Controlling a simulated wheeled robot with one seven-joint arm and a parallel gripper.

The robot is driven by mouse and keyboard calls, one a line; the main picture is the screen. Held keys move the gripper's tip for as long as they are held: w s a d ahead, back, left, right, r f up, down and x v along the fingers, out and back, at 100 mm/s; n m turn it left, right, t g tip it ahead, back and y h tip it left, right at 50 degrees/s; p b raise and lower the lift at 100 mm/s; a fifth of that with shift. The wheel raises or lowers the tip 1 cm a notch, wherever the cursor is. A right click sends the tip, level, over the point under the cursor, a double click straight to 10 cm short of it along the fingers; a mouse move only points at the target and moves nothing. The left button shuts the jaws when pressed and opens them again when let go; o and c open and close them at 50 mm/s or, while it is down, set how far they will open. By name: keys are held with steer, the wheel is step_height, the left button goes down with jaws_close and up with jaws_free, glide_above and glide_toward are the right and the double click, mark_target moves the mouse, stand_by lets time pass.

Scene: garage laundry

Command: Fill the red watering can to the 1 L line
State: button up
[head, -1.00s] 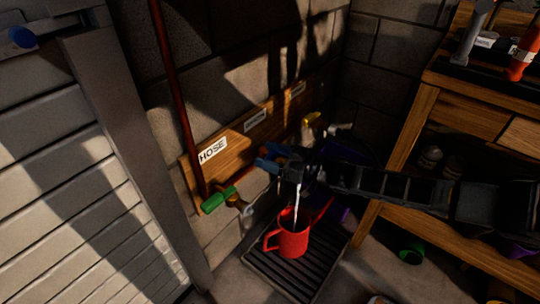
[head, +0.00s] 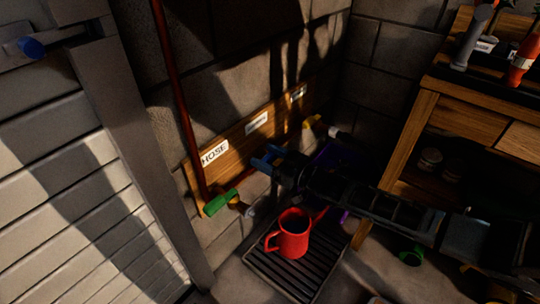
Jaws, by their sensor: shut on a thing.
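The red watering can (head: 293,243) stands upright on the dark slatted drain tray (head: 275,275), its handle to the left and its spout to the right. Its inside is dark, so I cannot see the water level or a 1 L line. No water stream shows above it. My gripper (head: 268,160), with blue finger ends, is above and behind the can, at the wooden tap board (head: 233,143) below the middle label. It is shut on what appears to be the middle tap's handle, mostly hidden by the gripper.
A green-handled tap (head: 222,203) sits under the HOSE label (head: 214,153). A yellow tap handle (head: 311,126) is farther right. A wooden workbench (head: 402,150) stands at the right, with a green cup-like thing (head: 411,257) on the floor near it. A slatted door (head: 70,190) is at left.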

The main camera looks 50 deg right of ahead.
steer(key=shift+w+m+h, duration=0.2)
steer(key=shift+m+h, duration=0.2)
steer(key=shift+h, duration=0.2)
steer(key=o, duration=1.4)
steer(key=shift+o, duration=0.2)
steer(key=s+p, duration=0.1)
steer(key=s, duration=0.5)
steer(key=shift+s+d+p, duration=0.1)
steer(key=shift+s+p, duration=0.2)
steer(key=shift+p, duration=0.05)
steer(key=shift+s, duration=0.6)
